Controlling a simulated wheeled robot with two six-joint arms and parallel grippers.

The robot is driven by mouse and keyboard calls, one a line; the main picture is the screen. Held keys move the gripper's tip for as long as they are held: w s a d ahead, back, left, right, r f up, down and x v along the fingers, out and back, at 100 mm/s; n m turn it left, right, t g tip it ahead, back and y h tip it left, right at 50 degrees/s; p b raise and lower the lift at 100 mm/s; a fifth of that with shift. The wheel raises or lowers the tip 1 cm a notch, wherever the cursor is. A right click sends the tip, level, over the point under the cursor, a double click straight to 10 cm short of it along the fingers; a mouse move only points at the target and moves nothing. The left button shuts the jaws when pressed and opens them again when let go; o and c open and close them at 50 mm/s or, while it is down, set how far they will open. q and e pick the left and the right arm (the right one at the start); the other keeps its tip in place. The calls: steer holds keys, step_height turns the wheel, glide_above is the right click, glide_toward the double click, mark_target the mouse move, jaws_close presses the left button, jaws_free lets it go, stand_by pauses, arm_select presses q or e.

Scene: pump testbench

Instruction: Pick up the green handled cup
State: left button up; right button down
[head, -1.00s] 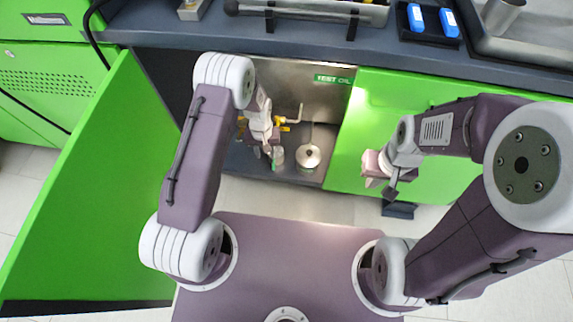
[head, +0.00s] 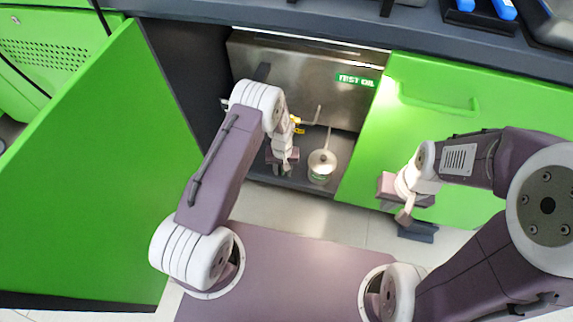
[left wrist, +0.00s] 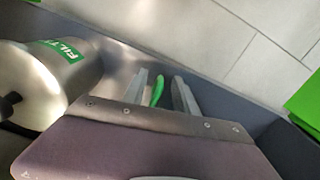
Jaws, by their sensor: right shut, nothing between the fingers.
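The cup's green handle (left wrist: 157,90) shows in the left wrist view between the two fingers of my left gripper (left wrist: 162,88). The fingers are apart, with a visible gap on the handle's right side. The cup's body is not clearly visible there. In the head view my left gripper (head: 281,168) reaches down into the open cabinet and hides the cup. My right gripper (head: 404,216) is shut and empty in front of the green cabinet door on the right.
A metal filter canister (head: 321,166) stands right of my left gripper on the cabinet floor; its labelled side (left wrist: 45,75) shows in the wrist view. Yellow-handled piping (head: 298,122) is behind. An open green door (head: 100,180) is left, a closed green door (head: 425,110) right.

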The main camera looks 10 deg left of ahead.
arm_select(q)
step_height(320, 180, down, 2)
steer(key=shift+f, duration=0.1)
steer(key=shift+r, duration=0.2)
jaws_close()
stand_by(1.1)
